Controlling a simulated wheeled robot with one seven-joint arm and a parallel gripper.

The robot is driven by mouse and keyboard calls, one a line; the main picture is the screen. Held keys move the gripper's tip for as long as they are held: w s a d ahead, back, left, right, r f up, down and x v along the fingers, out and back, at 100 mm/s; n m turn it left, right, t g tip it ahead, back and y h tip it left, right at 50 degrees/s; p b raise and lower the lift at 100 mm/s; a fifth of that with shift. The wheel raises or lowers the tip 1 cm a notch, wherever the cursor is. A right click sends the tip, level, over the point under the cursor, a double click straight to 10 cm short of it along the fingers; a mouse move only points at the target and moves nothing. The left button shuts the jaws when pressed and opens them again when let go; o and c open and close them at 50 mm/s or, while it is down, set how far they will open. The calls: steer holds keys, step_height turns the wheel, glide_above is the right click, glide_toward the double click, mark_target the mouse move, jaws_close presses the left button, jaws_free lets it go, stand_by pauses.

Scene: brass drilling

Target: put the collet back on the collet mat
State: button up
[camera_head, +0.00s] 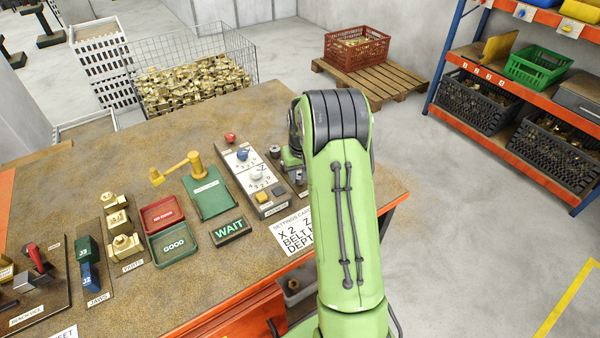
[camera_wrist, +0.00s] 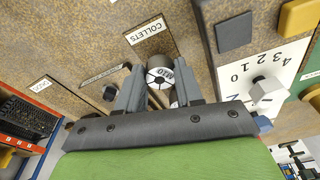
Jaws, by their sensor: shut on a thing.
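My gripper (camera_wrist: 158,88) is in the wrist view, with its two grey fingers closed around a grey cylindrical collet (camera_wrist: 160,76). The collet has a segmented end face and M10 lettering beside it. Its lower part is hidden, so I cannot tell whether it touches the surface below. In the head view my gripper (camera_head: 290,162) is mostly hidden behind my green arm. A small dark cylinder (camera_head: 275,151) shows just left of it.
A control panel (camera_head: 255,170) with knobs and buttons stands left of the gripper. A settings card (camera_head: 294,236) lies nearer the front. A small dark round piece (camera_wrist: 109,92) is left of the fingers.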

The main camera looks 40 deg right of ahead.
steer(key=shift+f, duration=0.35)
steer(key=o, duration=1.6)
steer(key=shift+r+p, duration=2.5)
steer(key=shift+r, duration=1.1)
